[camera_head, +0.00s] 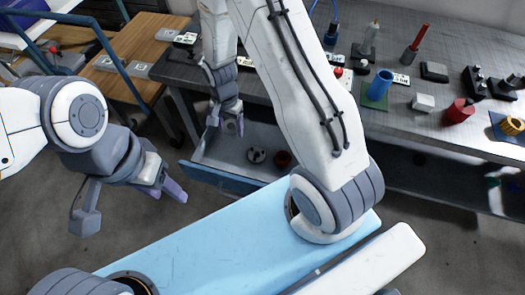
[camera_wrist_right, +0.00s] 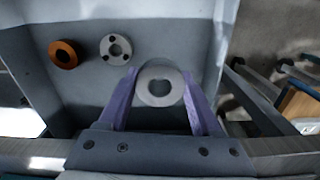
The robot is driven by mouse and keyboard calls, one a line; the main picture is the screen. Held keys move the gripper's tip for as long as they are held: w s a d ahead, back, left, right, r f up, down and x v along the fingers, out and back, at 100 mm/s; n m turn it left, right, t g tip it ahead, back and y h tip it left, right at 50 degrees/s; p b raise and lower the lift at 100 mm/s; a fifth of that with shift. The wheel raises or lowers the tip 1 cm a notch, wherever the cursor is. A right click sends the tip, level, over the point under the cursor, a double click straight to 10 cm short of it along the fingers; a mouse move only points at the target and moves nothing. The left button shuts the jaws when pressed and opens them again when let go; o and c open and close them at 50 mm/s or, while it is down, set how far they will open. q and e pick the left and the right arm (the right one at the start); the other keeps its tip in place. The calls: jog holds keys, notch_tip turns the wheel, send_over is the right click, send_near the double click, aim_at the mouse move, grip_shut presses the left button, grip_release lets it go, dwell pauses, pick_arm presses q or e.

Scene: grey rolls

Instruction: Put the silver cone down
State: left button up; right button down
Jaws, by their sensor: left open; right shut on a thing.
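My right gripper (camera_head: 227,128) is low over the open drawer in the head view. In the right wrist view its purple fingers (camera_wrist_right: 160,100) are shut on the silver cone (camera_wrist_right: 160,69), seen end-on as a pale round piece with a dark centre. In the head view the cone is too small and hidden to make out clearly. I cannot tell whether it touches the drawer floor. My left gripper (camera_head: 132,207) is open and empty, well to the left of the drawer and apart from it.
The drawer (camera_head: 225,178) holds a grey disc with small holes (camera_head: 257,155) and an orange ring (camera_head: 282,158), both beside the held cone. The bench top (camera_head: 450,128) above carries several small parts, including a blue cylinder (camera_head: 380,84) and a red one (camera_head: 461,110).

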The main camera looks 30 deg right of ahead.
aim_at(230, 150)
jog(key=m+b, duration=0.1)
jog(key=a+m+b, duration=0.1)
jog(key=shift+w+f+m+b, duration=0.2)
jog(key=shift+w+m+b, duration=0.1)
jog(key=shift+w+b, duration=0.1)
jog(key=shift+a+r+m+b, duration=0.25)
jog(key=shift+m+b, duration=0.2)
jog(key=shift+m, duration=0.15)
pick_arm(q)
notch_tip(230, 150, down, 6)
jog(key=shift+f+b, duration=0.15)
jog(key=shift+b, duration=0.2)
pick_arm(e)
notch_tip(230, 150, down, 10)
jog(key=shift+r, duration=0.25)
jog(key=shift+f, duration=0.15)
jog(key=shift+c, duration=0.3)
grip_release()
pick_arm(q)
jog(key=shift+f, duration=0.1)
